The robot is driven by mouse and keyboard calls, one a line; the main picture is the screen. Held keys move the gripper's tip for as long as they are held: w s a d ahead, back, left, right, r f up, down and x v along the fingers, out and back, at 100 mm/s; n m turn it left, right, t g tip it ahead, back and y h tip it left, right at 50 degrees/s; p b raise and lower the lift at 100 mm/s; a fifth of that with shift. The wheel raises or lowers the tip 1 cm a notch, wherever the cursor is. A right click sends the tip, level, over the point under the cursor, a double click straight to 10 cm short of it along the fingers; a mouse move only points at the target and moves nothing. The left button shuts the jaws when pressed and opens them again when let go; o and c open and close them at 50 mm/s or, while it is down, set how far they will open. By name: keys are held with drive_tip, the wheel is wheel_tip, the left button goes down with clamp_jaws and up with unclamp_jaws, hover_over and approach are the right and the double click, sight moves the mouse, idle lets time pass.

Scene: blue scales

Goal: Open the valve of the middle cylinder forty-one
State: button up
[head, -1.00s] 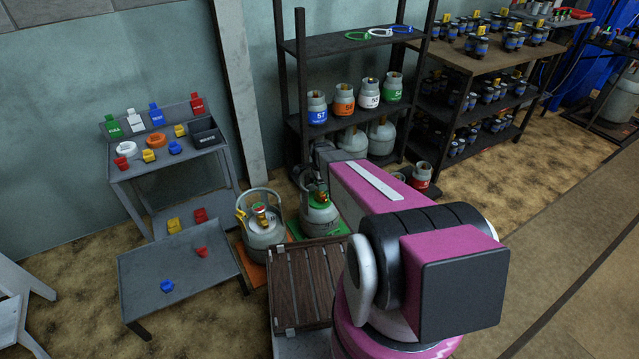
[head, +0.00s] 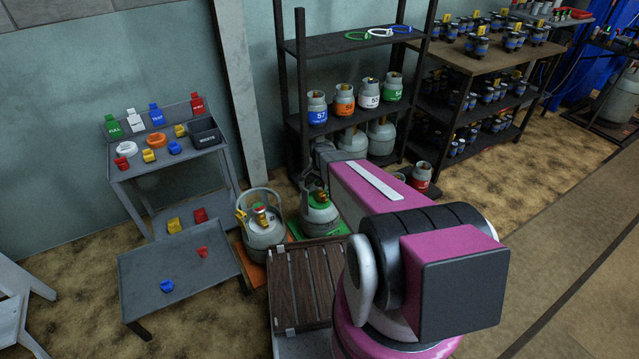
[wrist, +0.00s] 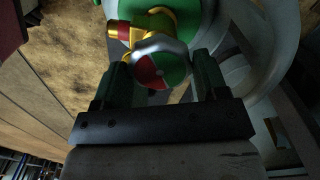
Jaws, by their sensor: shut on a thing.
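The middle floor cylinder (head: 322,222) is grey with a green top and stands on a green mat, partly hidden by my arm. Its number cannot be read. In the wrist view its green top (wrist: 186,12) shows with a yellow and red valve fitting (wrist: 150,25). The round valve knob (wrist: 160,70) has a grey rim and a red and green face. My gripper (wrist: 160,78) has one dark finger on each side of the knob and is shut on it. In the head view my arm hides most of the gripper.
Another grey cylinder (head: 262,238) with a yellow fitting stands close on the left. A slatted wooden platform (head: 305,285) is in front. A dark shelf (head: 345,125) with labelled cylinders stands behind. A low grey table (head: 185,275) is at the left.

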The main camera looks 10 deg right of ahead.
drive_tip(key=n, duration=1.4)
drive_tip(key=shift+n, duration=0.4)
drive_tip(key=n, duration=0.3)
drive_tip(key=shift+n, duration=0.3)
drive_tip(key=n, duration=0.3)
drive_tip(key=shift+n, duration=0.3)
drive_tip(key=n, duration=0.6)
